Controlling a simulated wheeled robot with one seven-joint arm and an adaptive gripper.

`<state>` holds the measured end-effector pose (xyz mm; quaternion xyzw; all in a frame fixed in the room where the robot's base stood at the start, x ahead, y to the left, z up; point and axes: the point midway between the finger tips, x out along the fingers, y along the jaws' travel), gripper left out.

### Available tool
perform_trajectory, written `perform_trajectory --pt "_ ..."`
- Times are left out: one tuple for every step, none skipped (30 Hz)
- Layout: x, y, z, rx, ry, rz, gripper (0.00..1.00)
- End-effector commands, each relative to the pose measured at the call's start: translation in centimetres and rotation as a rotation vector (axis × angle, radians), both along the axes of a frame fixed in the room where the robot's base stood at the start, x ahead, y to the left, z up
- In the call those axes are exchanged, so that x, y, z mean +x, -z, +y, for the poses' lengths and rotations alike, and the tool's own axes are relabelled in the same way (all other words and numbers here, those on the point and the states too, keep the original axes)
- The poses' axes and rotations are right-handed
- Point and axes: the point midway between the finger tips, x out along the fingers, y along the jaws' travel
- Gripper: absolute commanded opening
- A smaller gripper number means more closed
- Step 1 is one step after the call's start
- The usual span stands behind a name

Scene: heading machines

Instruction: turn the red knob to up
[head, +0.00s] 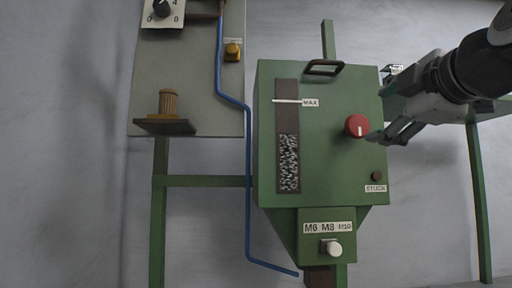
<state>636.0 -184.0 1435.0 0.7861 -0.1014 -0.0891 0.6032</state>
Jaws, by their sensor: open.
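The red knob (355,124) sits on the right part of the green machine's front (335,175). A short white mark shows on its face, roughly upright in the picture; I cannot tell which end points. My gripper (387,139) reaches in from the right, just right of and slightly below the knob. It is open with nothing between its fingers. A small gap seems to show between the nearer fingertip and the knob, but depth is hard to judge.
A window strip marked MAX (289,165), a small brown button (377,176) above a STUCK label (376,188), and a white selector (331,248) share the machine. A dark handle (323,67) tops it. A blue pipe (249,180) runs left. A grey panel (190,80) stands beyond.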

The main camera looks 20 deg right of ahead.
Motion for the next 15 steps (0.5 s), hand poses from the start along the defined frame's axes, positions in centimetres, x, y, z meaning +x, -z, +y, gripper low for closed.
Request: perform_trajectory --pt "0.0 -0.2 -0.3 -0.019 0.007 -0.007 0.66" --pt "0.0 -0.4 -0.4 -0.027 0.009 -0.009 0.66" --pt "0.1 -0.5 -0.5 -0.032 0.011 -0.011 0.66" --pt "0.3 -0.6 -0.6 -0.035 0.011 -0.012 0.66" --pt "0.5 -0.6 -0.6 -0.034 0.011 -0.011 0.66" --pt "1.0 -0.6 -0.8 -0.034 0.011 -0.01 0.66" --pt "1.4 -0.6 -0.9 -0.034 0.01 -0.009 0.66" --pt "1.8 -0.5 -1.0 -0.034 0.01 -0.008 0.66" --pt "2.5 -0.5 -1.2 -0.032 0.01 -0.007 0.66" --pt "3.0 -0.5 -1.3 -0.032 0.011 -0.007 0.66" --pt "3.6 -0.5 -1.5 -0.032 0.01 -0.007 0.66" --pt "4.4 -0.5 -1.7 -0.032 0.01 -0.007 0.66" --pt "4.9 -0.5 -1.9 -0.032 0.01 -0.007 0.66" --pt "5.5 -0.4 -2.0 -0.031 0.01 -0.007 0.66" --pt "6.3 -0.4 -2.2 -0.031 0.01 -0.007 0.66"
